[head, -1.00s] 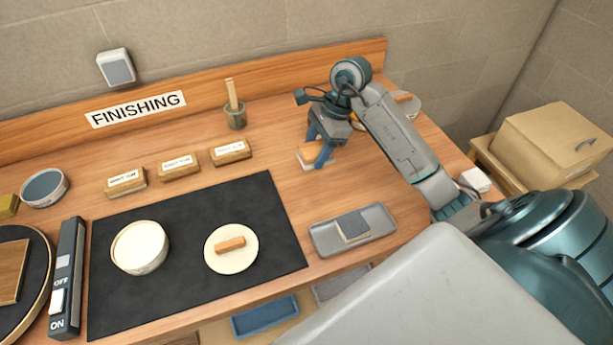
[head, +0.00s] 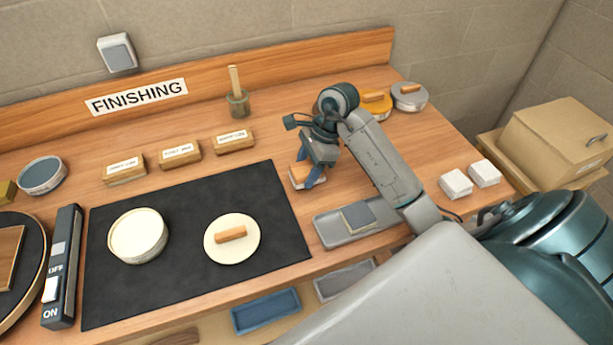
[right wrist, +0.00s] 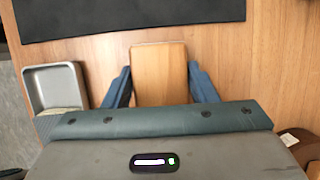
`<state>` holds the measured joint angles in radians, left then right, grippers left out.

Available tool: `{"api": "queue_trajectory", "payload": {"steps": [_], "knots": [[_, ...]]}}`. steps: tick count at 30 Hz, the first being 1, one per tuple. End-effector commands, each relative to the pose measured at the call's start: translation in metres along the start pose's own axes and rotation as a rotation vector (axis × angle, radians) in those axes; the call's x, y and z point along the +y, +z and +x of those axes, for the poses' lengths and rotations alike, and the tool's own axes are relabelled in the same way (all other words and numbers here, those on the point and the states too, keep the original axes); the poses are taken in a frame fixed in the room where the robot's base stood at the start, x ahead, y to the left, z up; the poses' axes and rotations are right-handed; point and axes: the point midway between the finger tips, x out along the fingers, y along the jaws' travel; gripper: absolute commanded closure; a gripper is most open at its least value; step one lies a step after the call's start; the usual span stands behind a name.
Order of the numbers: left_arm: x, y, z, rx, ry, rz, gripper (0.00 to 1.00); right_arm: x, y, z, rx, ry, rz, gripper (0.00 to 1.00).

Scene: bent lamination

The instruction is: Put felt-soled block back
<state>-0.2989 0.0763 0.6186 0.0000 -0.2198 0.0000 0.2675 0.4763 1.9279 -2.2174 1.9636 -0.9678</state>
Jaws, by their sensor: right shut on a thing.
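The felt-soled block (head: 301,184) is a wooden block with a pale underside, just right of the dark mat's upper right corner in the head view. My right gripper (head: 308,178) is shut on it, with blue fingers on its two sides. In the right wrist view the block's plain wooden top (right wrist: 158,75) shows between the fingers. I cannot tell whether its sole touches the bench or hangs just above it. My left gripper is not in view.
The dark mat (head: 180,275) holds a white tub (head: 138,236) and a cream disc with a wooden handle (head: 231,238). A grey tray (head: 333,235) with a dark pad is close in front. Labelled blocks (head: 180,155) stand behind the mat. White blocks (head: 456,184) lie right.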

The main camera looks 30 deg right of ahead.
Motion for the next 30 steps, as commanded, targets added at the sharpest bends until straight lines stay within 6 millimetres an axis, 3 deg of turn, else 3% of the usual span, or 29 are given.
{"api": "queue_trajectory", "payload": {"steps": [1, 3, 16, 17, 19, 30], "knots": [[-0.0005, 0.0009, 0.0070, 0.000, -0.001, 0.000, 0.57, 0.0003, -0.0048, 0.0121, 0.000, 0.002, 0.002, 0.73], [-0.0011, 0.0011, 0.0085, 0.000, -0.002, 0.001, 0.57, -0.0002, -0.0069, 0.0175, 0.000, 0.000, 0.000, 0.73], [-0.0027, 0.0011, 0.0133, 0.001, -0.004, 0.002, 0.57, -0.0004, -0.0084, 0.0212, 0.000, -0.001, -0.001, 0.73], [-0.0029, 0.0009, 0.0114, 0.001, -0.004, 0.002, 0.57, -0.0003, -0.0078, 0.0196, 0.000, -0.001, -0.001, 0.42], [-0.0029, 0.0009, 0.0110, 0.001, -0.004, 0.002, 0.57, -0.0003, -0.0077, 0.0194, 0.000, -0.001, -0.001, 0.28], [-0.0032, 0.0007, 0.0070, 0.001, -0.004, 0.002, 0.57, -0.0002, -0.0064, 0.0165, 0.000, 0.000, 0.000, 0.26]]}}
